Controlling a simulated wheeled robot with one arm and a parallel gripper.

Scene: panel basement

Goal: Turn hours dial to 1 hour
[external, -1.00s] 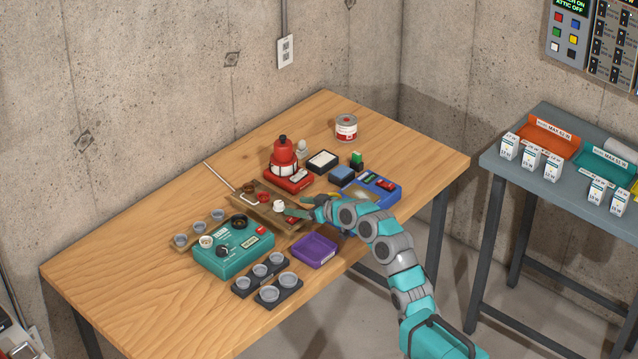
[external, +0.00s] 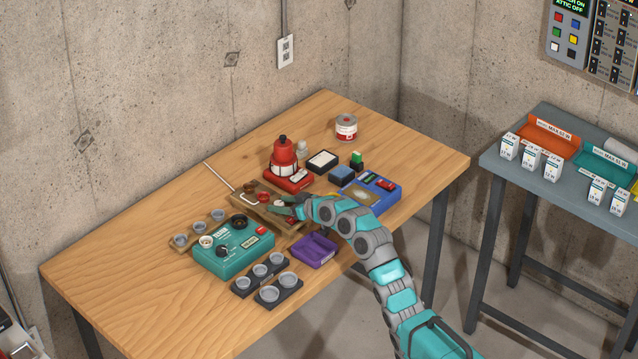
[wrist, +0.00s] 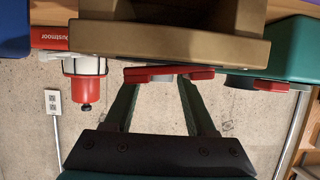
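My gripper (external: 288,210) is at the near right side of a brown box (external: 240,204) with small knobs on top. In the wrist view, its two dark green fingers (wrist: 160,88) are apart, with no object clearly held between them. A red bar-shaped part (wrist: 170,74) on the edge of the brown box (wrist: 170,45) lies just beyond the fingertips; I cannot tell whether they touch it. A teal box (external: 225,262) with a black dial (external: 222,251) stands to the left of my gripper. No hours label is readable, so I cannot tell which dial is the hours dial.
A purple tray (external: 315,252) and dark holders with grey cups (external: 268,293) lie along the near edge. A blue device (external: 385,199) is to the right and a red lantern (external: 284,152) stands behind. The table's left end (external: 120,265) is clear.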

